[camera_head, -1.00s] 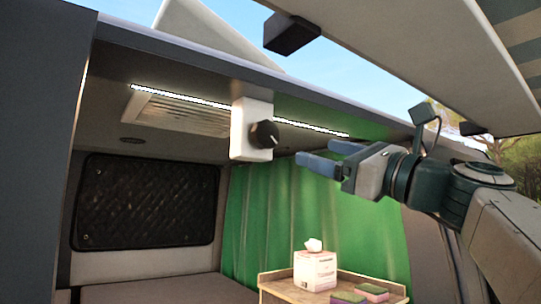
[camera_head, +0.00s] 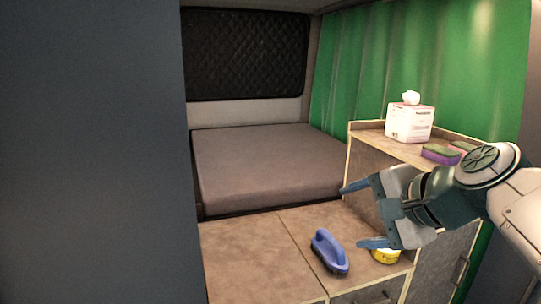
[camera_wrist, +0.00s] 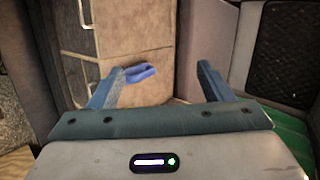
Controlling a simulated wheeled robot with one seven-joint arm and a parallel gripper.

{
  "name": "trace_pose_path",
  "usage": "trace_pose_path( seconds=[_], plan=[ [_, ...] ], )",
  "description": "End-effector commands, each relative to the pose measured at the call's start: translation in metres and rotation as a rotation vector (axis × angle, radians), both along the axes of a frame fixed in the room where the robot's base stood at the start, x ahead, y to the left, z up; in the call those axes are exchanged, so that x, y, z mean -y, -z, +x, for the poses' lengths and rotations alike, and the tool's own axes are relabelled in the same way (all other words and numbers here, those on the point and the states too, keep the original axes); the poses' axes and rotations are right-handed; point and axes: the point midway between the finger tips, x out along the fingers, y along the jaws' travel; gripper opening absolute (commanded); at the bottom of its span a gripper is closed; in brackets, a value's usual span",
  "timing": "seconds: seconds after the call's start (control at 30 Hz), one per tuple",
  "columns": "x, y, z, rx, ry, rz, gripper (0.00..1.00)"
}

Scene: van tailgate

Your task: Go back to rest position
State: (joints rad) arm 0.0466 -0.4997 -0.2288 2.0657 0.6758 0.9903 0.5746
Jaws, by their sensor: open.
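My gripper (camera_head: 362,215) is open and empty at the right of the head view, in front of the cabinet. Its two blue fingers stand wide apart, and they also show in the wrist view (camera_wrist: 160,82). A blue-handled brush (camera_head: 329,252) lies on the low brown counter, left of the lower finger in the picture. In the wrist view the brush (camera_wrist: 142,73) shows beside the left finger, partly hidden by it. A yellow round container (camera_head: 386,256) stands on the counter, partly hidden by my gripper.
A raised cabinet (camera_head: 365,130) holds a white tissue box (camera_head: 409,122) and a sponge (camera_head: 440,154), near my arm. A grey mattress (camera_head: 265,165) lies behind the counter. A green curtain (camera_head: 420,50) hangs at the right, and a dark panel (camera_head: 90,150) fills the left.

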Motion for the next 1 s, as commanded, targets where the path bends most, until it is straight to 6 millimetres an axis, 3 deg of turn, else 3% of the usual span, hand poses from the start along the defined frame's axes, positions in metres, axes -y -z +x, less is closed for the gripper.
trace_pose_path(
  seconds=[0.03, 0.2, 0.3, 0.4, 0.6, 1.0],
  plan=[
    [-0.005, 0.033, -0.013, -0.024, -0.08, -0.13, 0.73],
    [-0.004, 0.124, -0.057, -0.085, -0.398, -0.564, 0.73],
    [0.002, 0.162, -0.081, -0.112, -0.578, -0.764, 0.73],
    [0.009, 0.186, -0.098, -0.131, -0.719, -0.901, 0.73],
    [0.015, 0.202, -0.11, -0.139, -0.836, -1.01, 0.73],
    [0.015, 0.203, -0.11, -0.139, -0.84, -1.013, 0.73]
  ],
)
